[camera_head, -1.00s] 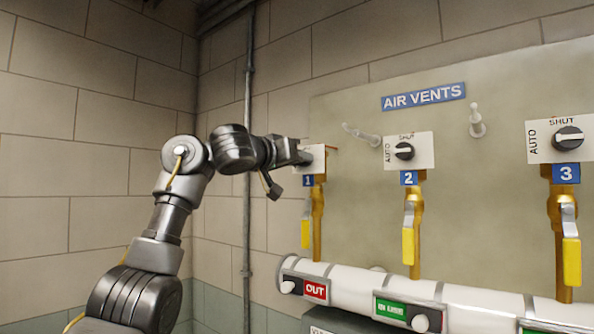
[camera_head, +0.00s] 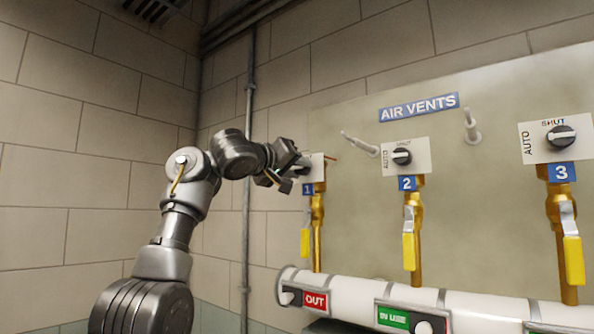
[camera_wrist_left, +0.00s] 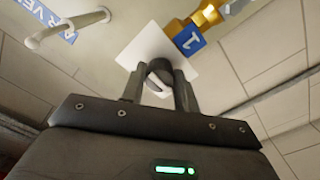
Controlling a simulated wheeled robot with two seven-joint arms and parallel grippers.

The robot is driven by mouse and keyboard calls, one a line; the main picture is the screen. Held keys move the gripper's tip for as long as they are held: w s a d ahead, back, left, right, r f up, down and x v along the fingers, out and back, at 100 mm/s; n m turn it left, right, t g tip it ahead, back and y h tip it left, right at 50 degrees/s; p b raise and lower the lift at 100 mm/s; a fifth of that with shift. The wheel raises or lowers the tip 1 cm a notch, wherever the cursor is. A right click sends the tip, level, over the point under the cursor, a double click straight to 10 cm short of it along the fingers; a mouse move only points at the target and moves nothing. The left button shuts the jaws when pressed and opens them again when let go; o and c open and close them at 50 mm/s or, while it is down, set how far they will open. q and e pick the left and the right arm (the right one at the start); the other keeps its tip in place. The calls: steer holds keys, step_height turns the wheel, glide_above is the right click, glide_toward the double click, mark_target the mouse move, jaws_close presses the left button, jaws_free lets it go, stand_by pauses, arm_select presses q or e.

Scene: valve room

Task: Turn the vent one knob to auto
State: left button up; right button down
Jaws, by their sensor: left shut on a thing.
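The vent one knob (camera_wrist_left: 158,70) is dark and round, on a white plate (camera_wrist_left: 150,42) in the left wrist view. My left gripper (camera_wrist_left: 162,80) is shut on it, with one finger on each side. In the head view, my left gripper (camera_head: 300,168) reaches the white plate above the blue "1" label (camera_head: 308,189) and hides the knob and most of the plate's lettering. Which mark the knob points at cannot be told. My right gripper is not in view.
To the right are the vent 2 knob (camera_head: 402,157) and the vent 3 knob (camera_head: 562,136). A metal peg (camera_head: 360,144) sticks out between plates one and two. Yellow-handled valves and a white pipe (camera_head: 355,300) run below. A wall corner with a conduit (camera_head: 248,180) is at left.

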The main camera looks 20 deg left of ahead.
arm_select(q)
steer(key=shift+r, duration=0.1)
steer(key=o, duration=1)
steer(key=shift+c, duration=0.2)
steer(key=shift+s+a, duration=0.1)
steer(key=shift+s, duration=0.1)
steer(key=b+v, duration=0.7)
steer(key=v, duration=0.3)
steer(key=shift+s+b, duration=0.2)
steer(key=shift+b, duration=0.2)
steer(key=shift+a, duration=0.1)
